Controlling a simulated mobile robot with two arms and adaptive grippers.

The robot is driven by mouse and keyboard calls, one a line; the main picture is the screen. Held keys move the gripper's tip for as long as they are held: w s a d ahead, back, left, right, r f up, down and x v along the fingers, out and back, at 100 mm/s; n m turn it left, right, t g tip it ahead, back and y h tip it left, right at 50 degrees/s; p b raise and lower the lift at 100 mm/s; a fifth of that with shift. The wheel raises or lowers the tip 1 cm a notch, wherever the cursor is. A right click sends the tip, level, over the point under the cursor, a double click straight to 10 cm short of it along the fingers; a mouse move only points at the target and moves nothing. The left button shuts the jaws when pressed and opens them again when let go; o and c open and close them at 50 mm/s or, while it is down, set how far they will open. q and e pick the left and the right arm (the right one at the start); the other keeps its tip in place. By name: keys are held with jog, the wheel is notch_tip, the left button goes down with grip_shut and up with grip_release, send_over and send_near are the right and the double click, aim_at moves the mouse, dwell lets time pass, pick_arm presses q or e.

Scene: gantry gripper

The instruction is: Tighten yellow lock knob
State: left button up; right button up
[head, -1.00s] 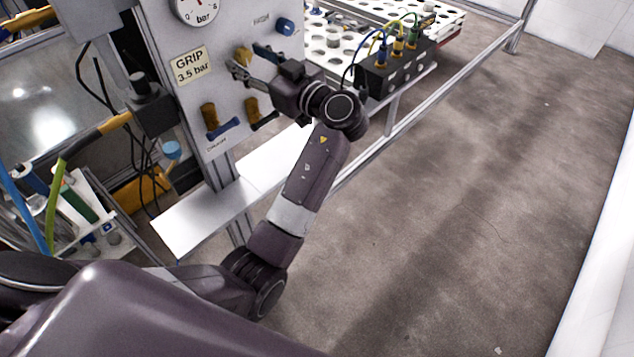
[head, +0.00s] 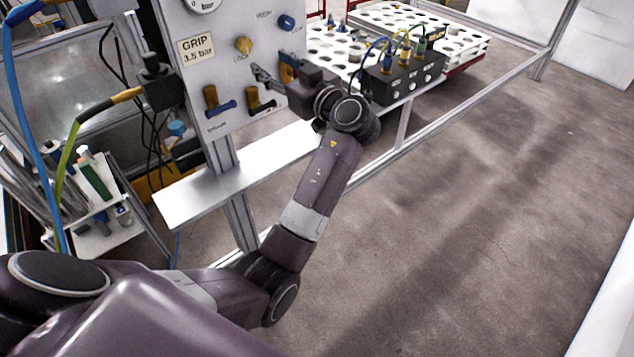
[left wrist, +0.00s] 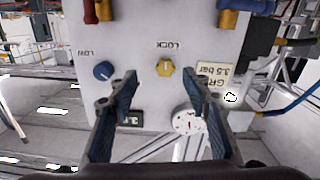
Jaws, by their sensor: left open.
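The yellow lock knob (head: 244,45) sits on the grey upright panel, above its LOCK label. In the left wrist view the knob (left wrist: 165,68) appears upside down, between and just beyond the fingertips. My left gripper (head: 270,73) is open and empty, to the lower right of the knob in the head view. Its two dark blue fingers (left wrist: 160,84) show spread apart in the left wrist view, with no contact on the knob visible. My right gripper is in neither view.
A blue knob (head: 286,21), a pressure gauge (left wrist: 187,122) and yellow-brown levers (head: 212,98) share the panel. A metal shelf (head: 240,170) lies below. A black valve block (head: 405,78) with cables stands to the right. The floor at right is clear.

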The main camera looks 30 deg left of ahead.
pick_arm(q)
jog(key=w+d+f+m+h, duration=0.1)
jog(key=d+f+m+h, duration=0.1)
jog(key=f, duration=0.9)
jog(key=d+f+m+t+h, duration=0.1)
jog(key=f+m, duration=0.4)
jog(key=f, duration=0.6)
jog(key=w+d+f+m+h, duration=0.1)
jog(key=d+f+m+h, duration=0.2)
jog(key=f, duration=0.9)
jog(key=shift+w+d+m+h+b, duration=0.3)
jog(key=shift+m+h+b, duration=0.25)
jog(key=shift+h, duration=0.45)
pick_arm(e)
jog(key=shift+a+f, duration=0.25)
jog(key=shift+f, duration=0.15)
pick_arm(q)
jog(key=shift+a, duration=0.1)
